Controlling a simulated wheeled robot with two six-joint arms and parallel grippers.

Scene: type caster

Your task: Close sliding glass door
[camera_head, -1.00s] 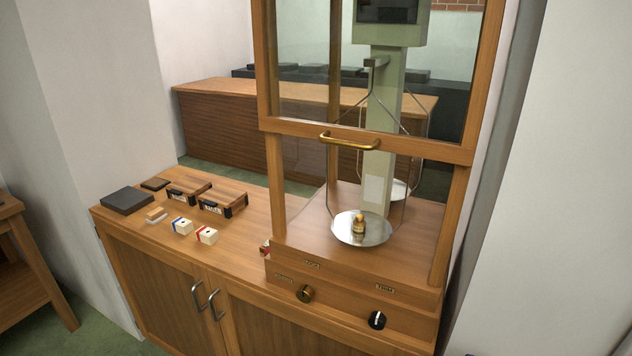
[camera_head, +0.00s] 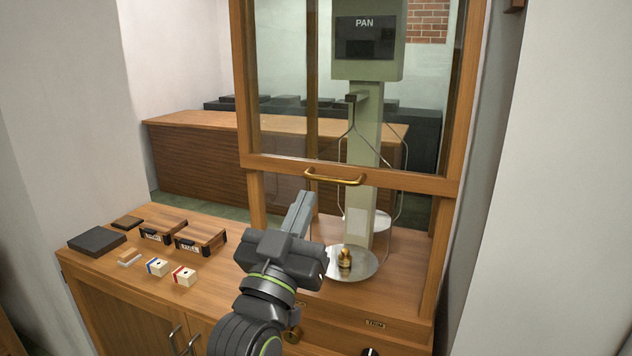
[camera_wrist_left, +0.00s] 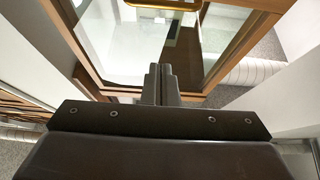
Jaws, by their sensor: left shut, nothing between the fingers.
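The sliding glass door (camera_head: 410,184) is a wood-framed glass sash on the front of a balance case. Its bottom rail sits well above the case floor, leaving an opening below. A brass bar handle (camera_head: 334,180) is fixed to that rail; it also shows at the top of the left wrist view (camera_wrist_left: 166,6). My left gripper (camera_head: 307,198) is shut and empty, pointing up and forward just below and left of the handle, apart from it in the wrist view. Its closed fingers show in the wrist view (camera_wrist_left: 166,72). My right gripper is not in view.
Inside the case a steel pan (camera_head: 352,268) holds a brass weight (camera_head: 344,258) beside a green column (camera_head: 362,150). On the bench at left lie wooden boxes (camera_head: 200,236), small white blocks (camera_head: 184,276) and a dark slab (camera_head: 96,240). A wall (camera_head: 560,200) stands close at right.

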